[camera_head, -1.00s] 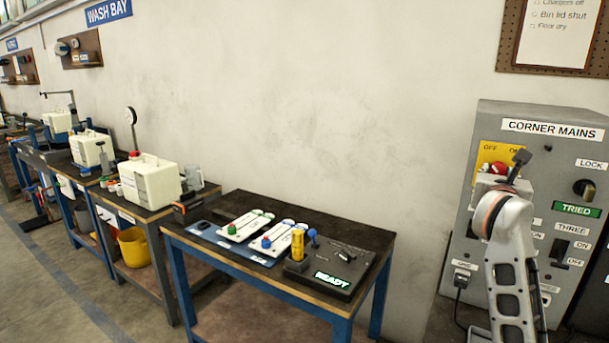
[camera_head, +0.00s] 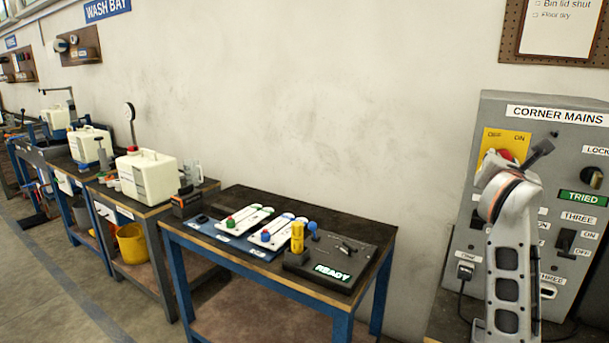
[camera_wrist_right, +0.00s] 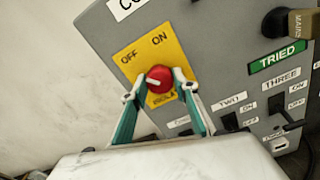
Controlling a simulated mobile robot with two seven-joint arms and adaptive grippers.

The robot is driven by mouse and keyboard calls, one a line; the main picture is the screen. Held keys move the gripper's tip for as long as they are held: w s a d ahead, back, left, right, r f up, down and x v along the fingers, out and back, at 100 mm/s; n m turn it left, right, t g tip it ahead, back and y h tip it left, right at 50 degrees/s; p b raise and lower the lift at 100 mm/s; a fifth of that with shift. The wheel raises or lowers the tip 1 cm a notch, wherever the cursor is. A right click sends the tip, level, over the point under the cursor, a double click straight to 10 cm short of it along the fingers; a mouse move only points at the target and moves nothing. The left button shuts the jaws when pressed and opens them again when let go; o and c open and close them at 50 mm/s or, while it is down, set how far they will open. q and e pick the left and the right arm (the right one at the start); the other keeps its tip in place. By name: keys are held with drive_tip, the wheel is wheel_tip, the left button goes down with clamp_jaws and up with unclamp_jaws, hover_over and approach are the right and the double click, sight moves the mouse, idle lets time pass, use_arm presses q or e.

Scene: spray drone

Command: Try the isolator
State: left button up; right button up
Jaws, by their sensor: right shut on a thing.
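The grey CORNER MAINS cabinet (camera_head: 487,115) stands at the right. Its yellow isolator plate (camera_head: 489,139) is marked OFF and ON. The red isolator knob (camera_wrist_right: 159,79) shows between the fingers in the wrist view; its white mark points left, on the OFF side. My right gripper (camera_wrist_right: 158,82) is shut on this knob, one finger on each side. In the head view my right arm hides part of the plate and knob. The TRIED sign (camera_head: 581,197) on the cabinet is green. My left gripper is not in view.
A dark rotary switch (camera_head: 592,178) near LOCK and a black rocker switch (camera_head: 565,240) sit right of my arm. A blue-legged table (camera_head: 225,250) with a control box (camera_head: 345,262) reading READY stands left. Open floor lies front left.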

drive_tip(key=shift+m+b, duration=0.8)
drive_tip(key=shift+m, duration=0.3)
drive_tip(key=o, duration=1.4)
drive_tip(key=shift+o, duration=0.2)
drive_tip(key=shift+s, duration=0.1)
drive_tip(key=p+v, duration=0.1)
drive_tip(key=v, duration=0.7)
drive_tip(key=shift+p, duration=0.4)
drive_tip(key=shift+f, duration=0.1)
